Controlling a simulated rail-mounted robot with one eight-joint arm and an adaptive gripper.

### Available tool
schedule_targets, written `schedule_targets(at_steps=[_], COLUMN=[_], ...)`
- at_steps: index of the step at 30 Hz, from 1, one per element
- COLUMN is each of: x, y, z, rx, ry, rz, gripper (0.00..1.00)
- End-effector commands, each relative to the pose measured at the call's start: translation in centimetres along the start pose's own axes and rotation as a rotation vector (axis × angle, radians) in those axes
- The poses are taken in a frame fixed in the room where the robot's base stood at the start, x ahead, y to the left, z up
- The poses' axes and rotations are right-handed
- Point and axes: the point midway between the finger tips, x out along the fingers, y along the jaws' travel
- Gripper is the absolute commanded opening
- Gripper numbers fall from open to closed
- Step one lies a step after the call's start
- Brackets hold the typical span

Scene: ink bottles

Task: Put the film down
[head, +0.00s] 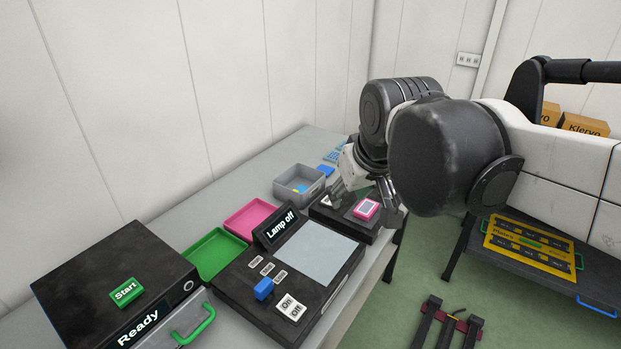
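A small pink-framed piece with a pale centre (367,209) shows at the black block (345,221) on the far part of the bench; I cannot tell for certain whether it is the film. My gripper (367,203) points down over this block. Its two fingers are spread apart, one to the left of the pink piece and one to the right, with gaps visible on both sides. I see nothing clearly held between them. Part of the block is hidden behind my gripper.
A lamp box (318,252) reading "Lamp off" has a pale panel and switches. A green tray (214,254), a pink tray (249,220) and a grey bin (299,182) stand behind it. A black box (122,290) reading "Ready" is at left.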

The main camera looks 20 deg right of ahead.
Motion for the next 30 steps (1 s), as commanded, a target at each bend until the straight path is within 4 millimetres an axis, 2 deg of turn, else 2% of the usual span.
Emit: schedule_targets(at_steps=[1, 6, 12, 16, 30], x=[-0.1, 0.1, 0.7, 0.8, 0.8], y=[-0.2, -0.6, -1.0, -1.0, -1.0], z=[1.8, 6.5, 9.5, 10.1, 10.0], rx=[0.017, 0.077, 0.118, 0.127, 0.127], ry=[0.015, 0.068, 0.104, 0.111, 0.111], rz=[0.002, 0.008, 0.010, 0.010, 0.010], gripper=[0.32, 0.32, 0.32, 0.32, 0.32])
